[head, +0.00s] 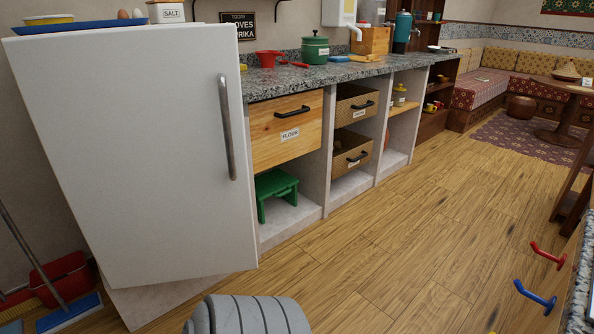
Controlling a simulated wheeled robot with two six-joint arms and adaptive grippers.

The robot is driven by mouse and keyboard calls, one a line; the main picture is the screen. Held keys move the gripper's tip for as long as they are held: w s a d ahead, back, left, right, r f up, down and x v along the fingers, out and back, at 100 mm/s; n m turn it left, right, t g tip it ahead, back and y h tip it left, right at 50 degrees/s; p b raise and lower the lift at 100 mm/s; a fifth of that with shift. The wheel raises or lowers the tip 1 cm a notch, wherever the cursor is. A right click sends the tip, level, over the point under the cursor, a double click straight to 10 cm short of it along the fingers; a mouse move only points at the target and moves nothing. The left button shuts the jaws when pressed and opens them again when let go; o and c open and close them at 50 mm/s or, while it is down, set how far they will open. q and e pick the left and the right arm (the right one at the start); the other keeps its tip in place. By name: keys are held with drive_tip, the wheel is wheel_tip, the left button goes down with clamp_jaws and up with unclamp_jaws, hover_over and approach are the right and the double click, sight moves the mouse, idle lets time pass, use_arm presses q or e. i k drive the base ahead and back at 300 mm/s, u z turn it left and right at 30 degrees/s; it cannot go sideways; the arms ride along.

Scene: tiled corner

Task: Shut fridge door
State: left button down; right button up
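The white fridge (130,150) stands at the left in the head view. Its door faces me and has a long vertical metal handle (226,127) near its right edge. The door's bottom edge runs at an angle to the fridge base and the cabinet row, so the door looks partly open, with its handle side swung out. The door hides the inside. Neither of my grippers is in view, and nothing touches the handle.
A grey ribbed rounded part, probably mine, shows at the bottom. A granite counter (345,75) over cabinets runs right of the fridge. Red (548,256) and blue (535,297) handles stick out at right. The wooden floor (420,220) is clear.

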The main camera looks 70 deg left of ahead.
sight(140, 131)
drive_tip(key=z, duration=0.3)
drive_tip(key=k, duration=0.6)
drive_tip(key=u, duration=1.65)
